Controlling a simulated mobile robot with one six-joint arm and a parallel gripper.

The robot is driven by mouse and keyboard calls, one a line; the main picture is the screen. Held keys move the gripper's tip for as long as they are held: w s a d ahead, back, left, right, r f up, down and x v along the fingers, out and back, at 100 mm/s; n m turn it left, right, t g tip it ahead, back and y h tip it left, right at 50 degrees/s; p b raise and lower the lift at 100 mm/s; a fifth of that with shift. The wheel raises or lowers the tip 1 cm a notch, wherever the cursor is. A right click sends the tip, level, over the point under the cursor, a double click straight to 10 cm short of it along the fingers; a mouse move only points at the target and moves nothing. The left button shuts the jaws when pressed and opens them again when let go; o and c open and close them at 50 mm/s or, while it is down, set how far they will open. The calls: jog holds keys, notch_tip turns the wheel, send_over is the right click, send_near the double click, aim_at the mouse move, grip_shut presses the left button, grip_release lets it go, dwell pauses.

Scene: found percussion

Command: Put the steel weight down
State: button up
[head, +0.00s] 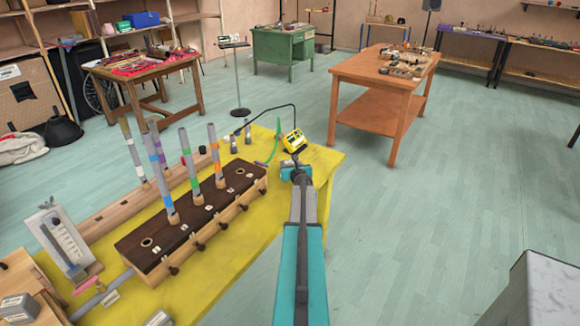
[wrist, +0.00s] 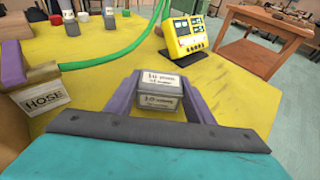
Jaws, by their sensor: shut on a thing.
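The steel weight (wrist: 160,93), a small grey block with white printed labels, is between the two grey-purple fingers of my gripper (wrist: 160,86) in the wrist view. The gripper is shut on it. The yellow table top (wrist: 100,88) lies beneath and around it; I cannot tell whether the weight touches the table. In the head view my gripper (head: 295,165) is over the right part of the yellow table (head: 240,262), and my arm hides the weight.
A yellow instrument (wrist: 187,37) stands just beyond the weight, with a green hose (wrist: 120,52) to its left. A box labelled HOSE (wrist: 42,97) is at left. In the head view a dark-topped wooden chest (head: 190,212) holds several upright tubes.

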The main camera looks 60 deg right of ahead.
jog(key=shift+f, duration=0.15)
jog(key=o, duration=1.4)
jog(key=shift+r, duration=0.25)
jog(key=shift+b+v, duration=0.65)
jog(key=shift+v, duration=5.15)
jog(key=shift+s+a, duration=0.1)
jog(key=shift+s, duration=0.1)
jog(key=shift+s, duration=0.1)
